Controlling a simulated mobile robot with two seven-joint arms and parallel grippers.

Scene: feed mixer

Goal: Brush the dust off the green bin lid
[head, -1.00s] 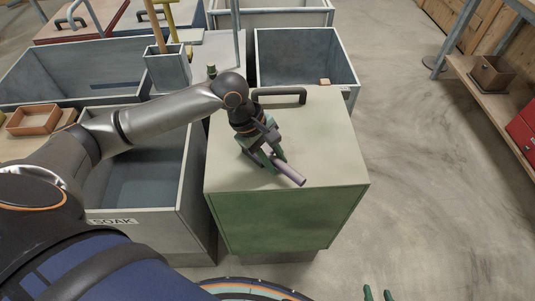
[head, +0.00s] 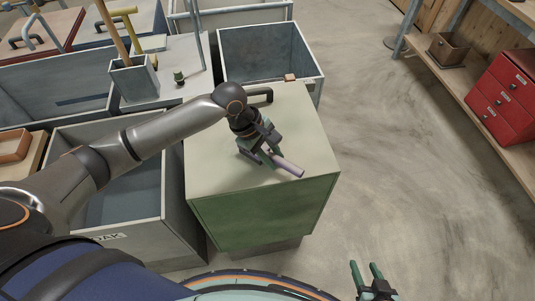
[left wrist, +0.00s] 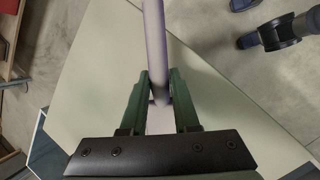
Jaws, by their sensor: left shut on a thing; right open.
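The green bin (head: 265,212) stands in the middle of the head view. Its lid (head: 215,170) has a pale, dull top and a dark bar handle (head: 262,96) at the back edge. My left gripper (head: 264,161) is over the lid, shut on a purple-grey rod-like tool (head: 289,168), likely the brush's handle. In the left wrist view the tool (left wrist: 156,40) runs up from between the green fingers (left wrist: 156,92). No bristles can be made out, and I cannot tell whether the tool touches the lid. My right gripper (head: 367,274) is open and empty at the bottom, over the floor.
An open grey bin (head: 265,50) with a small tan block (head: 290,77) on its rim stands behind. An open grey trough (head: 125,190) is left of the green bin. A shelf with a red drawer unit (head: 505,95) is at right. The floor between is clear.

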